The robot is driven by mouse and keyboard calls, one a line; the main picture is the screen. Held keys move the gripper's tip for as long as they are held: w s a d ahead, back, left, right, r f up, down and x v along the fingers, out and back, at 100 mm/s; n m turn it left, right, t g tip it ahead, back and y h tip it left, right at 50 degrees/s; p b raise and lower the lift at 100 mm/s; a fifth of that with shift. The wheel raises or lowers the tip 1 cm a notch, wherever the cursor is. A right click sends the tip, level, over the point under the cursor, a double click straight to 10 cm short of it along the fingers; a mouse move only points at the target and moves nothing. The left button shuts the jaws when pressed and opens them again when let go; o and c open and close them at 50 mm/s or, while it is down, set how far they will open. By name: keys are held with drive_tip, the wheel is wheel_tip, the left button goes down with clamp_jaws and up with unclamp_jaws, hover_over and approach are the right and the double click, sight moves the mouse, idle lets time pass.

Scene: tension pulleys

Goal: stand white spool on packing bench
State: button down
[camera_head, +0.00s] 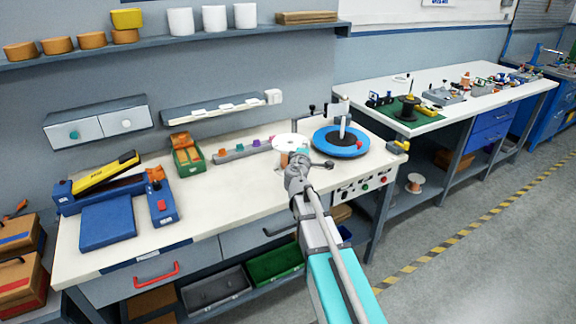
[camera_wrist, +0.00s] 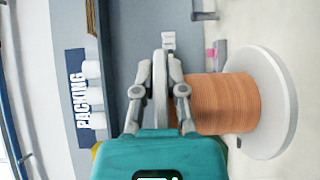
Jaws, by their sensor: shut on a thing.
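The white spool (camera_head: 290,140), wound with copper-coloured wire, is over the packing bench, left of a blue turntable. In the wrist view its wire winding (camera_wrist: 222,103) and wide lower flange (camera_wrist: 280,100) show, with its axis roughly upright in the room. My gripper (camera_head: 296,163) is at the spool; in the wrist view its fingers (camera_wrist: 163,92) are closed on the rim of the upper flange. The packing bench (camera_head: 215,200) has a pale top. I cannot tell whether the lower flange touches it.
The blue turntable (camera_head: 341,141) with an upright post is close right of the spool. A grey rail of coloured pieces (camera_head: 240,149) and a green box (camera_head: 187,157) lie behind. A blue machine (camera_head: 110,190) occupies the left; the bench's middle front is clear.

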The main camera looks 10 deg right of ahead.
drive_tip(key=w+f+b, duration=0.1)
drive_tip(key=w, duration=0.1)
drive_tip(key=w+a+f+b, duration=0.1)
drive_tip(key=w, duration=0.1)
drive_tip(key=w+a+f+b, duration=0.1)
drive_tip(key=w, duration=0.2)
drive_tip(key=shift+a+f, duration=0.2)
drive_tip(key=shift+f, duration=0.05)
drive_tip(key=w+f+b, duration=0.1)
drive_tip(key=f, duration=0.1)
drive_tip(key=w+a+f+b, duration=0.1)
drive_tip(key=b, duration=0.1)
drive_tip(key=shift+w+f+b, duration=0.2)
drive_tip(key=shift+f+b, duration=0.1)
drive_tip(key=shift+f, duration=0.05)
drive_tip(key=shift+w+a+f+b, duration=0.2)
drive_tip(key=shift+w+f+b, duration=0.2)
drive_tip(key=shift+f+b, duration=0.05)
drive_tip(key=shift+w+a+f+b, duration=0.1)
drive_tip(key=shift+w+f+b, duration=0.1)
drive_tip(key=shift+f+b, duration=0.8)
drive_tip(key=shift+w+a+f+b, duration=0.1)
drive_tip(key=shift+w+f+b, duration=0.1)
drive_tip(key=shift+f+b, duration=0.8)
drive_tip(key=c, duration=0.7)
unclamp_jaws()
